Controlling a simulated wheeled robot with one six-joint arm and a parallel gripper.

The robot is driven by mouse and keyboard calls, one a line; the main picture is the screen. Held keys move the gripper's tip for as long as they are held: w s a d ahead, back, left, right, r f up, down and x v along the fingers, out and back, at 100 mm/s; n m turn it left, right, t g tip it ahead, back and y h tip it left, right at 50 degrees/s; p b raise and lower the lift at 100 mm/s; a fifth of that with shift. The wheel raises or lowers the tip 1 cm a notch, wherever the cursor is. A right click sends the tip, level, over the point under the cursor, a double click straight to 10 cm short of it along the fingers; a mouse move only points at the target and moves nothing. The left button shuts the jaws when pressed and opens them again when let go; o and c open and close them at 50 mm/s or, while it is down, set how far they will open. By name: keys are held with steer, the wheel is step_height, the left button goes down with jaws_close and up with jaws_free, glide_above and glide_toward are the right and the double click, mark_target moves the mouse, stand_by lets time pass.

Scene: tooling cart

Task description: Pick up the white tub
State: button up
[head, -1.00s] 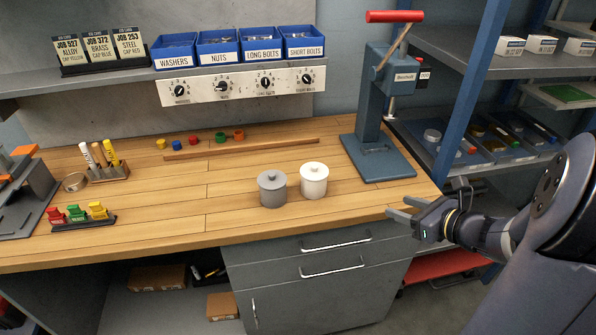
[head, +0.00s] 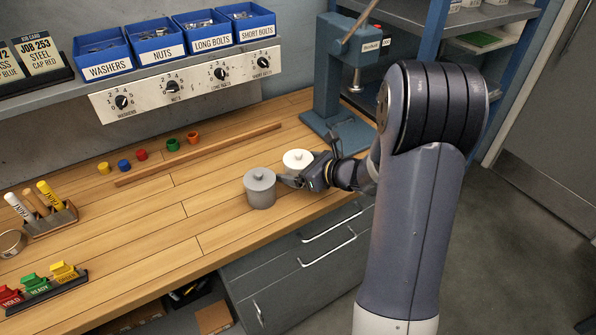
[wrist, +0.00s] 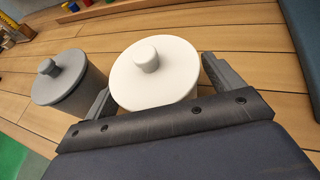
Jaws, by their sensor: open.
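The white tub (head: 297,157), with a round lid and knob, stands upright on the wooden bench. In the head view my gripper (head: 297,174) partly covers its lower part. In the wrist view the white tub (wrist: 157,76) sits between my open fingers, and its lower body is hidden by my gripper (wrist: 158,90). I cannot tell whether the fingers touch it. The grey tub (head: 260,188) stands just left of it, and in the wrist view the grey tub (wrist: 70,84) is beside my left finger.
A blue press (head: 338,100) stands behind and to the right. A wooden strip (head: 200,155) and several small coloured caps lie further back. Marker and tag holders stand at the bench's left. The bench left of the grey tub is clear.

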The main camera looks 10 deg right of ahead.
steer(key=c, duration=1.1)
steer(key=shift+r, duration=0.1)
